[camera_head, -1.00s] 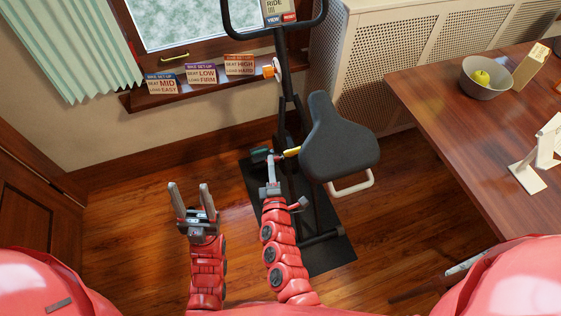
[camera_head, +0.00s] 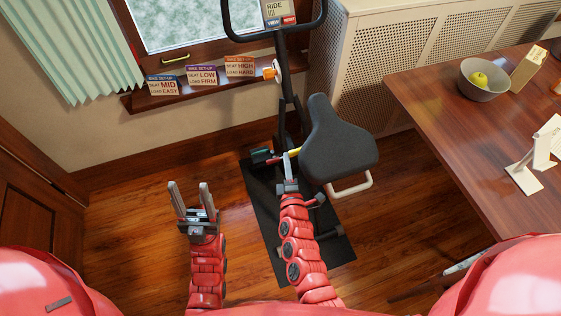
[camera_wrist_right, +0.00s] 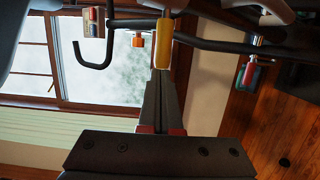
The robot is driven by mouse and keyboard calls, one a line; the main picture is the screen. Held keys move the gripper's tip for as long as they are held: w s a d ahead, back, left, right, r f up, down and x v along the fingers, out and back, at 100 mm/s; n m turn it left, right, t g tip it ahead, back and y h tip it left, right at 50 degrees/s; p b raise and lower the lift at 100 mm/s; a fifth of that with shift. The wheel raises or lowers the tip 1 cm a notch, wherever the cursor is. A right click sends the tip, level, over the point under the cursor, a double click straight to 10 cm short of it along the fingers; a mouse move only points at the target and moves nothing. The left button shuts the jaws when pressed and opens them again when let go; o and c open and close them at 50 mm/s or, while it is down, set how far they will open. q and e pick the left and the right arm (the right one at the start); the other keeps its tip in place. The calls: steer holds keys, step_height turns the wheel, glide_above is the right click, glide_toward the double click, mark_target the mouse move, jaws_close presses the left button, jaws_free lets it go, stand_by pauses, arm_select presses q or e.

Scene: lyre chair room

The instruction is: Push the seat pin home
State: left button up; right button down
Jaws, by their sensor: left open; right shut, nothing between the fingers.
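The exercise bike has a dark seat (camera_head: 338,145). A yellow pin-like grip (camera_head: 294,151) sticks out at the seat's left side. It also shows in the right wrist view (camera_wrist_right: 162,50), straight beyond the fingertips. My right gripper (camera_head: 287,162) is shut and empty, its tips just below the yellow grip. I cannot tell whether they touch it. How deep the pin sits is hidden. My left gripper (camera_head: 190,192) is open and empty, above the floor left of the bike.
A green-and-red part (camera_head: 262,156) sits left of my right fingertips. Several set-up cards (camera_head: 201,75) stand on the windowsill (camera_head: 185,97). A table (camera_head: 440,110) with a bowl (camera_head: 484,82) is at right. The floor left of the bike's mat (camera_head: 262,215) is clear.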

steer(key=shift+d, duration=0.1)
steer(key=s+d+p, duration=0.1)
steer(key=s+p, duration=0.5)
steer(key=s, duration=1.1)
steer(key=shift+s, duration=0.2)
